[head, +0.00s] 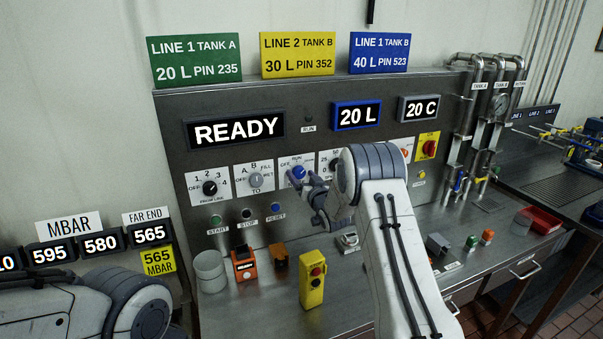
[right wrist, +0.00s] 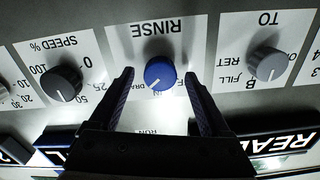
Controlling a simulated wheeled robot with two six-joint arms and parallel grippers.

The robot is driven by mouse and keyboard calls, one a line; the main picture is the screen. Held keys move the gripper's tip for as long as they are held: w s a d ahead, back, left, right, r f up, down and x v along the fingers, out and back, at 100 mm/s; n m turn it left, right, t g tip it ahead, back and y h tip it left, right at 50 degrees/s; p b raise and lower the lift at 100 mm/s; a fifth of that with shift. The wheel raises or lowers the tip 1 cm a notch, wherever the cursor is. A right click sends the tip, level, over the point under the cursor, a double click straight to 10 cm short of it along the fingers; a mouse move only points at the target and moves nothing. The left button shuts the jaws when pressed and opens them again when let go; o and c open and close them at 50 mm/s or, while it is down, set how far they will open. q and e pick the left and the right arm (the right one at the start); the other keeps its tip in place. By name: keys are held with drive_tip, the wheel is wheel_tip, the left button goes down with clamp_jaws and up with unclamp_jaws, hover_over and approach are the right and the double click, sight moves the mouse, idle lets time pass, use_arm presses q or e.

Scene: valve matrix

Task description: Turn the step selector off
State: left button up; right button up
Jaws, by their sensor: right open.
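The blue selector knob (head: 298,172) sits on a white plate on the steel panel, with RUN and OFF printed near it in the head view. The blue knob also fills the middle of the right wrist view (right wrist: 160,73), upside down there, with RINSE on its plate. Its white mark points to the lower left there, towards a partly hidden label that starts with DRA. My right gripper (right wrist: 158,78) is open, one finger on each side of the knob, with visible gaps and no clear contact. My left gripper is out of view.
A grey TO knob (head: 255,180) and a SPEED knob (right wrist: 62,83) flank the blue knob closely. START, STOP and RESET buttons (head: 275,208) are below. A yellow two-button box (head: 313,285) and a grey cup (head: 210,271) stand on the bench.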

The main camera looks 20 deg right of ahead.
drive_tip(key=shift+w, duration=0.1)
clamp_jaws()
drive_tip(key=shift+f+n+b, duration=0.15)
drive_tip(key=shift+n+b, duration=0.15)
drive_tip(key=shift+b, duration=0.25)
drive_tip(key=n+b, duration=0.2)
drive_tip(key=b, duration=0.2)
drive_tip(key=n+b, duration=0.3)
drive_tip(key=b, duration=0.2)
drive_tip(key=n+b, duration=0.2)
drive_tip(key=b, duration=0.2)
drive_tip(key=shift+f+n+b, duration=0.25)
drive_tip(key=shift+n+b, duration=0.05)
drive_tip(key=shift+n, duration=0.1)
drive_tip(key=n+b, duration=0.8)
drive_tip(key=b, duration=0.2)
drive_tip(key=shift+r, duration=0.1)
drive_tip(key=shift+a+r+n+b, duration=0.1)
drive_tip(key=shift+r+n+b, duration=0.1)
drive_tip(key=shift+n+b, duration=1.6)
unclamp_jaws()
